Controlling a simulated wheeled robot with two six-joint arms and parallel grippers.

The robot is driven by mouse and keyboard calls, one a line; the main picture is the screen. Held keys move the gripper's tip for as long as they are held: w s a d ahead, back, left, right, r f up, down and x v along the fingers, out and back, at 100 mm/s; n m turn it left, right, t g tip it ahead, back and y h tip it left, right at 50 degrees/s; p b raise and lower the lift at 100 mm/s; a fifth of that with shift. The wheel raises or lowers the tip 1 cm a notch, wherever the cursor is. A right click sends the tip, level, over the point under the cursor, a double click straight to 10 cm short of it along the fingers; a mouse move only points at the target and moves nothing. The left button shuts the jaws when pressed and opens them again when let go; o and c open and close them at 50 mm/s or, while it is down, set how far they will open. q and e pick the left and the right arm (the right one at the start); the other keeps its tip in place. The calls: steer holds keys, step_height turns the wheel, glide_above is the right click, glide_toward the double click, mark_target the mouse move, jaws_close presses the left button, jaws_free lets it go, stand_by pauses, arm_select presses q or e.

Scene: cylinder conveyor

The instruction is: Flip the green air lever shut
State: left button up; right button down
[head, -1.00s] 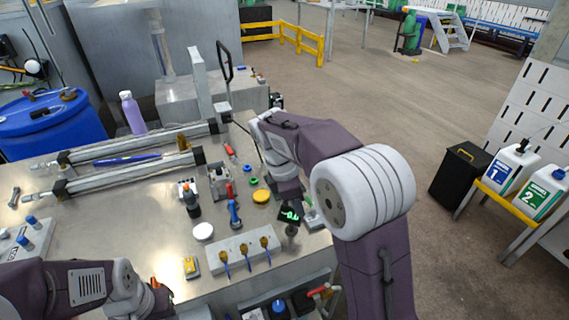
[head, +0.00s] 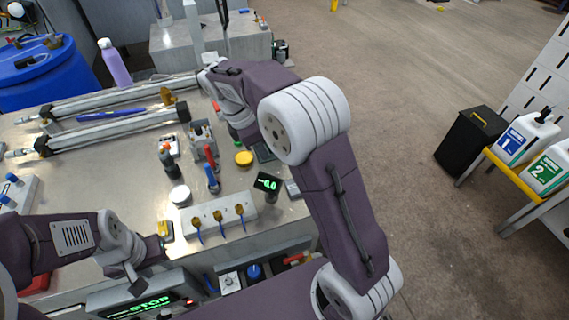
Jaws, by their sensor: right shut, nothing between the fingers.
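A small green part (head: 233,132), which may be the green air lever, shows just left of my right wrist in the head view. It is mostly covered, so its angle cannot be told. My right gripper (head: 246,133) is shut and empty, low over the bench beside this green part; its fingertips are largely hidden behind my own arm. A red lever (head: 210,154) and a blue lever (head: 212,178) stand in a row nearer the front. My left gripper (head: 150,252) is at the bench's front left, apart from the levers; its fingers cannot be made out.
A yellow button (head: 243,158) and a small display (head: 268,183) lie right of the levers. A grey block with several brass-topped valves (head: 219,216) and a white round disc (head: 180,195) are in front. Long cylinders (head: 110,128) lie at the back left. Bare bench lies left of centre.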

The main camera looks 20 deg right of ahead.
steer(key=x, duration=0.7)
steer(key=shift+s+a+f, duration=0.1)
steer(key=shift+s+f, duration=0.05)
steer(key=shift+f, duration=0.05)
steer(key=shift+s+d+f, duration=0.1)
steer(key=shift+d+f, duration=0.15)
steer(key=shift+d, duration=0.45)
steer(key=shift+w+d+f, duration=0.1)
steer(key=shift+d+f, duration=0.1)
steer(key=shift+d, duration=0.5)
steer(key=shift+s+d+f, duration=0.1)
steer(key=shift+d+f, duration=0.15)
steer(key=shift+d, duration=0.45)
steer(key=shift+p, duration=0.35)
